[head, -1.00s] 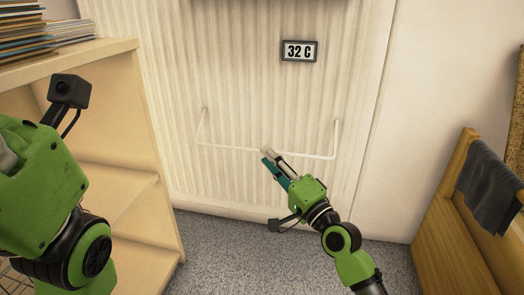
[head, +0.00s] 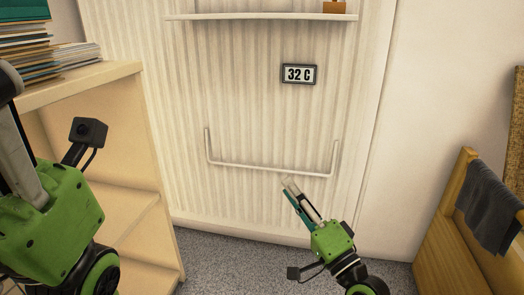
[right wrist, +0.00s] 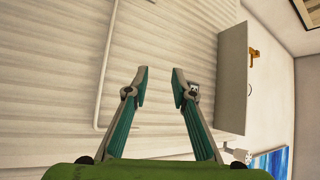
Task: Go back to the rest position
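My right gripper (head: 289,186) is in front of the ribbed white panel, just below the white rail (head: 270,170), and apart from it. In the right wrist view its two fingers (right wrist: 160,75) stand apart with nothing between them. Part of the rail (right wrist: 104,75) shows to the left of the fingers there. My left gripper (head: 25,145) is at the left edge of the head view, in front of the shelf unit. Its fingertips are cut off or out of sight, so its opening cannot be judged.
A shelf unit (head: 125,75) at left bears stacked prints (head: 40,72). A display reading 32 C (head: 299,74) is above the rail, under a wall shelf (head: 265,16). A wooden piece (head: 440,230) with a dark cloth (head: 488,208) stands at right. Speckled floor (head: 215,262) is clear below.

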